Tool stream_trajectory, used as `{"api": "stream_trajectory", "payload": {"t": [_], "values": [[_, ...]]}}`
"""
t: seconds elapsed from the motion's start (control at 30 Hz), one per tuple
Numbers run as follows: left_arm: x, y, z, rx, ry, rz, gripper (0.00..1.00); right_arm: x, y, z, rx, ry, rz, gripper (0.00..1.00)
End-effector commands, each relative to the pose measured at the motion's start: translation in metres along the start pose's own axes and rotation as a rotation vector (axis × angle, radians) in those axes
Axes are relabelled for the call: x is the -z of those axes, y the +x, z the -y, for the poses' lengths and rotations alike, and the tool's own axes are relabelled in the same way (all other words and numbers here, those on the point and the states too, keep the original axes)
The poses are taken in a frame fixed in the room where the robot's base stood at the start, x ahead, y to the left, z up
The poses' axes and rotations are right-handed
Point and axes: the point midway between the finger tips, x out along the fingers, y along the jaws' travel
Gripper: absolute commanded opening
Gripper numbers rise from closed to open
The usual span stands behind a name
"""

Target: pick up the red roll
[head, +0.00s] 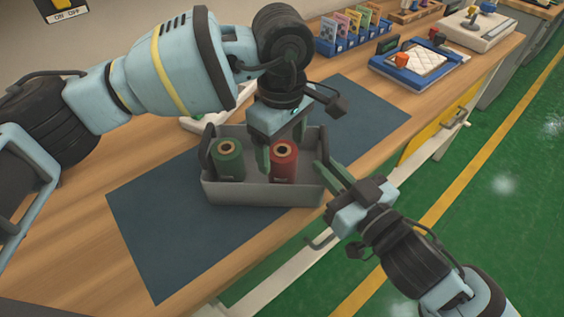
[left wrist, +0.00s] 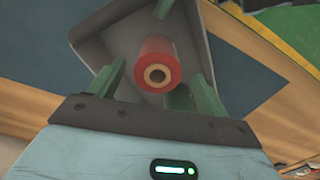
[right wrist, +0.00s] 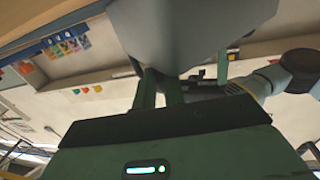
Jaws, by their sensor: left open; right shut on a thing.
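The red roll (head: 284,167) stands upright in a grey bin (head: 262,192), to the right of a green roll (head: 229,163). My left gripper (head: 281,148) is open and points down at the red roll. In the left wrist view the red roll (left wrist: 158,62) shows end-on between the spread fingers, with visible gaps on both sides. My right gripper (head: 328,172) is shut on the bin's right side. In the right wrist view its fingers reach the grey bin (right wrist: 195,30). The exact grip on the bin wall is partly hidden.
The bin stands on a dark blue mat (head: 160,235) on a wooden bench (head: 110,195). Behind are a blue card rack (head: 350,35) and a blue tray with a white quilted pad (head: 420,62). The mat left of the bin is clear.

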Motion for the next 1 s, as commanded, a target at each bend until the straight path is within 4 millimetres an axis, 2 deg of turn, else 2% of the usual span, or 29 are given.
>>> {"api": "stream_trajectory", "payload": {"t": [0.1, 0.43, 0.7, 0.8, 1.0], "values": [[0.000, 0.009, 0.000, 0.002, 0.000, 0.000, 0.77, 0.000, 0.000, 0.000, 0.000, 0.000, 0.000, 0.00], [0.000, 0.018, 0.000, 0.002, 0.000, 0.001, 0.77, 0.000, 0.000, 0.000, 0.000, 0.000, 0.000, 0.00], [-0.002, 0.054, -0.002, 0.004, -0.001, 0.001, 0.77, 0.000, 0.000, 0.000, 0.000, 0.000, 0.000, 0.00], [-0.002, 0.062, -0.002, 0.001, -0.001, 0.002, 0.77, 0.000, 0.000, 0.000, 0.001, 0.000, 0.000, 0.00], [-0.001, 0.063, -0.002, 0.000, -0.001, 0.001, 0.77, 0.000, 0.000, 0.000, 0.001, 0.000, 0.000, 0.00]]}}
